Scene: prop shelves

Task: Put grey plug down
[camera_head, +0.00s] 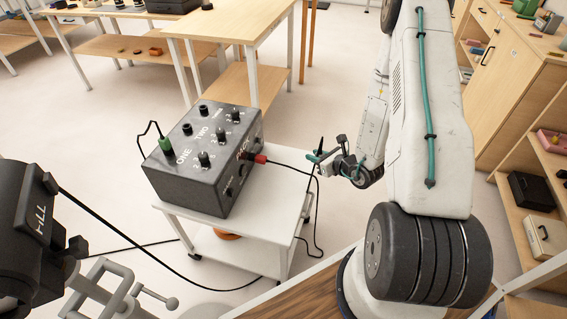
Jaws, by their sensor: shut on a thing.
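My gripper (322,156) is at the end of my arm, just right of the white cart (262,215). It is shut on a small dark upright piece, which looks like the grey plug (319,146). A thin dark cable hangs from near it toward the cart's right side. The plug is small in this view, and the fingers partly hide it. It is held in the air, apart from the dark control box (205,160). A green plug (166,146) sits in the box's top left, and a red plug (261,159) sits in its right side.
The box has several black knobs and covers most of the cart's top; a narrow strip is free at its right. Black cables trail on the floor. A dark device (30,235) stands at left. Wooden shelves (535,95) are at right, a wooden table (225,22) behind.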

